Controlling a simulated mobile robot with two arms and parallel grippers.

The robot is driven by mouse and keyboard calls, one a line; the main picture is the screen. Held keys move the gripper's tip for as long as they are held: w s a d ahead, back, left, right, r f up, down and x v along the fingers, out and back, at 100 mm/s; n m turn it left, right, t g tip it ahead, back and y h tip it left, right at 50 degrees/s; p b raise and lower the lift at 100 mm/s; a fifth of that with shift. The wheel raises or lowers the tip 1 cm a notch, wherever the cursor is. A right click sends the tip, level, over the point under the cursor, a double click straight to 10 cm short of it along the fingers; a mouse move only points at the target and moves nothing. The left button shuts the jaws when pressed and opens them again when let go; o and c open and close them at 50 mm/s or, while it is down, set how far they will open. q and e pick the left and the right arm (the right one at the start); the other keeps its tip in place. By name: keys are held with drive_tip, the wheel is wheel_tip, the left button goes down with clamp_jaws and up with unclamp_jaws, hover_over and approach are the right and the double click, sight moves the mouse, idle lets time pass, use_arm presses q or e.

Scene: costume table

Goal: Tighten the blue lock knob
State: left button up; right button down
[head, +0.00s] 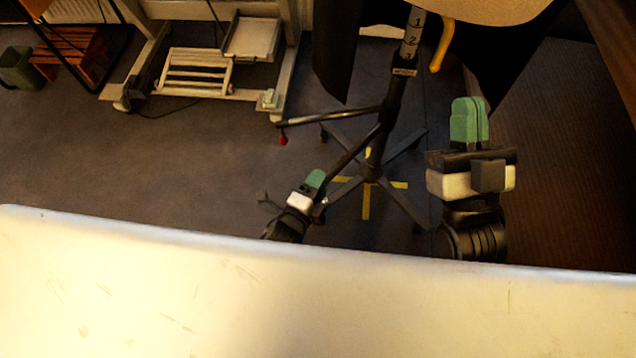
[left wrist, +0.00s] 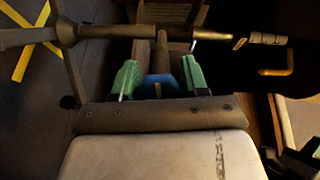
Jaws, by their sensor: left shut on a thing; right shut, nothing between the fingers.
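The blue lock knob (left wrist: 158,86) shows in the left wrist view between the two green fingers of my left gripper (left wrist: 160,72), which is shut on it. The knob sits by the dark pole of the stand (left wrist: 110,33). In the head view my left gripper (head: 316,178) is low beside the stand (head: 373,158), and the knob cannot be made out there. My right gripper (head: 468,118) is shut and empty, raised to the right of the stand and apart from it.
The stand's pole carries a numbered scale (head: 412,32), with a yellow handle (head: 441,46) beside it. Its legs spread over yellow floor tape (head: 366,200). A pale surface (head: 250,300) fills the front. A wheeled frame with a slatted shelf (head: 195,72) stands behind left, and open floor lies between.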

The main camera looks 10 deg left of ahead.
drive_tip(key=shift+s+r, duration=0.1)
drive_tip(key=shift+r, duration=0.05)
use_arm(q)
drive_tip(key=shift+d, duration=0.1)
drive_tip(key=o, duration=0.9)
drive_tip(key=shift+s+a, duration=0.25)
drive_tip(key=shift+s, duration=0.15)
drive_tip(key=p+v, duration=0.2)
drive_tip(key=v, duration=0.8)
drive_tip(key=shift+p, duration=0.3)
use_arm(e)
wheel_tip(320, 180, down, 7)
drive_tip(key=w+g+h, duration=0.2)
drive_tip(key=g, duration=0.4)
drive_tip(key=shift+w+d+g, duration=0.3)
drive_tip(key=shift+w, duration=0.05)
use_arm(q)
drive_tip(key=shift+d, duration=0.1)
